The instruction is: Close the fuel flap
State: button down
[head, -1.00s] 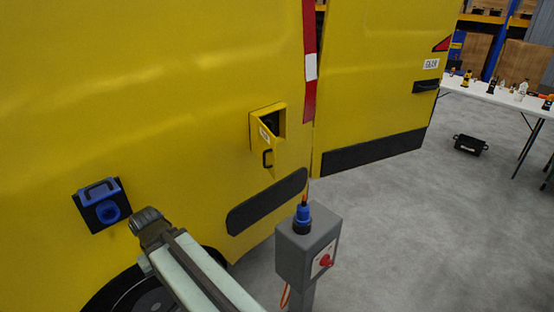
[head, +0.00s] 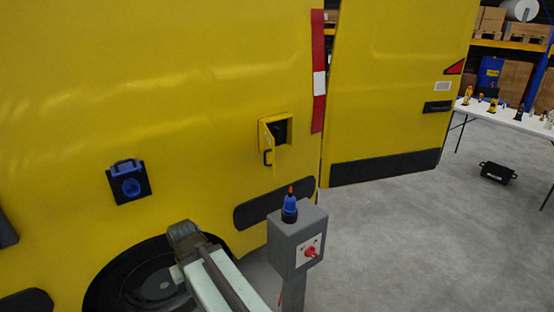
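The yellow fuel flap (head: 267,144) is on the side of the yellow van in the head view, a little right of the picture's middle. It stands open, swung out at the left side of a square recess (head: 285,130). Inside the recess is something dark, too small to make out. My arm shows at the bottom, below and left of the flap and apart from it. I cannot see my gripper's fingers.
A grey post box (head: 297,240) with a red knob and a blue-and-orange top stands in front of the van, below the flap. A blue socket (head: 128,182) is on the van at left. A white table (head: 505,117) and black crate (head: 497,172) are at right.

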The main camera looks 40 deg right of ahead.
aim_at(268, 138)
jog(key=u, duration=0.15)
jog(key=i, duration=0.95)
jog(key=z, duration=0.05)
